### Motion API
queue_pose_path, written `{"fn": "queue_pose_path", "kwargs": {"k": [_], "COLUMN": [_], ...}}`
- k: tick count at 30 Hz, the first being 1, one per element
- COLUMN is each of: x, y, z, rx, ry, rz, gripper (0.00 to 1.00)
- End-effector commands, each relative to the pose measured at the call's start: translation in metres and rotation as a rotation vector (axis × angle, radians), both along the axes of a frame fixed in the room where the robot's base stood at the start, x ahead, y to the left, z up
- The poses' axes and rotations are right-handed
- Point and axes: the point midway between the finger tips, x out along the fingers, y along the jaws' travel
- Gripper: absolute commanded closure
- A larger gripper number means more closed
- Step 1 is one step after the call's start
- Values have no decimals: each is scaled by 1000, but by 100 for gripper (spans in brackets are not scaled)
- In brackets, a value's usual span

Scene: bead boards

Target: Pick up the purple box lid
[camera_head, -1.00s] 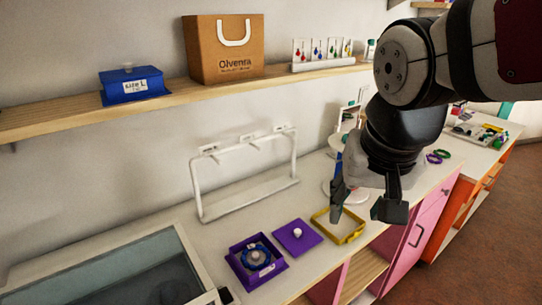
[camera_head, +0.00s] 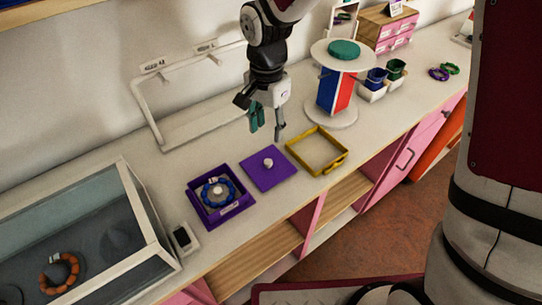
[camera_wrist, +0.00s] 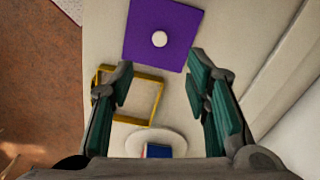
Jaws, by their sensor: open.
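The purple box lid (camera_head: 257,175) is a flat square with a white round knob (camera_head: 268,163). It lies on the counter between the open purple box (camera_head: 236,208) and a yellow frame-like tray (camera_head: 337,167). In the wrist view the lid (camera_wrist: 178,20) lies beyond my fingertips, with its knob (camera_wrist: 160,39) near the top middle. My gripper (camera_head: 267,123) is open and empty, pointing down above the counter, behind the lid and the yellow tray. In the wrist view its two fingers (camera_wrist: 160,85) are spread wide with nothing between them but counter and tray.
A blue bead bracelet (camera_head: 231,181) lies in the purple box. A glass-topped case (camera_head: 150,225) stands left. A white stand (camera_head: 210,123) is behind the gripper. A round-topped display (camera_head: 330,108) stands to its right. A small white device (camera_head: 186,240) sits beside the box.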

Motion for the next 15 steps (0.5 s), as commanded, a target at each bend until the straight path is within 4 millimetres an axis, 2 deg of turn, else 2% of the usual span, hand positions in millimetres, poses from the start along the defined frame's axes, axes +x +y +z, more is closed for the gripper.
{"fn": "queue_pose_path", "kwargs": {"k": [3, 9, 15], "x": [-3, -2, -1], "y": [-1, -1, -1], "z": [-24, -58, -72], "rx": [-1, -2, -1], "ry": [6, 4, 1], "rz": [2, 2, 2], "gripper": [56, 56, 56]}}
